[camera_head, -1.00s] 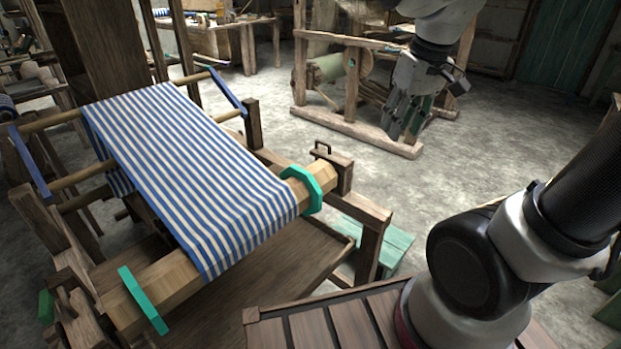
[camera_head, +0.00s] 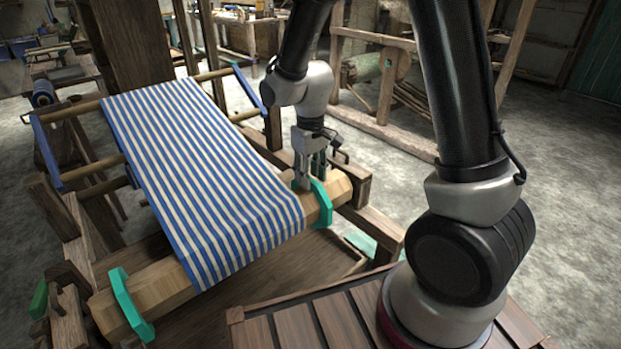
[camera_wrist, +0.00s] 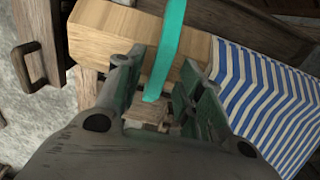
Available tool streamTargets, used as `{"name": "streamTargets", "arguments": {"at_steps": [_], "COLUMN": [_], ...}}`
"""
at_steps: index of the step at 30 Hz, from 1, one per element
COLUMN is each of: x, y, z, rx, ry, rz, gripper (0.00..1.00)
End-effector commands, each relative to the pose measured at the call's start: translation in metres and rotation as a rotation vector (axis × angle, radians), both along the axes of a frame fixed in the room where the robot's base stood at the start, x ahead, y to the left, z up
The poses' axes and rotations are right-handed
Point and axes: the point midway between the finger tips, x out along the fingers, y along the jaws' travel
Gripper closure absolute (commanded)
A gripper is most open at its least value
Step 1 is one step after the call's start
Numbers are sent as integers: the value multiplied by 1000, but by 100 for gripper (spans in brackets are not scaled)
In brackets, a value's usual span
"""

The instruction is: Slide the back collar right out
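The back collar (camera_head: 323,206) is a teal ring around the far right end of the pale wooden beam (camera_head: 160,285), just beyond the edge of the striped cloth. My gripper (camera_head: 312,187) is down at this collar from above. In the wrist view the collar (camera_wrist: 167,50) runs between my two spread fingers (camera_wrist: 157,75), with a visible gap on either side. The collar's lower part is hidden behind the beam. The other teal collar (camera_head: 131,306) sits around the near left end of the beam.
Blue-and-white striped cloth (camera_head: 205,185) covers the beam's middle, close beside one finger. Right of the collar a short bare beam end (camera_head: 341,187) sticks out near the dark frame post and its metal handle (camera_wrist: 28,66). Open floor lies farther right.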

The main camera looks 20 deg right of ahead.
Motion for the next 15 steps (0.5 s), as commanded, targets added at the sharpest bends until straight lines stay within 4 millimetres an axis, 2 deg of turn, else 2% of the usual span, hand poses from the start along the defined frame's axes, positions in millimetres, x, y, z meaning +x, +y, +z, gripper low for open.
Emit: {"name": "streamTargets", "arguments": {"at_steps": [4,12,13,15], "x": [0,0,0,0], "y": [0,0,0,0], "z": [-13,-15,-15,-15], "rx": [0,0,0,0], "ry": [1,0,0,0], "rz": [0,0,0,0], "gripper": [62,62,64,77]}}
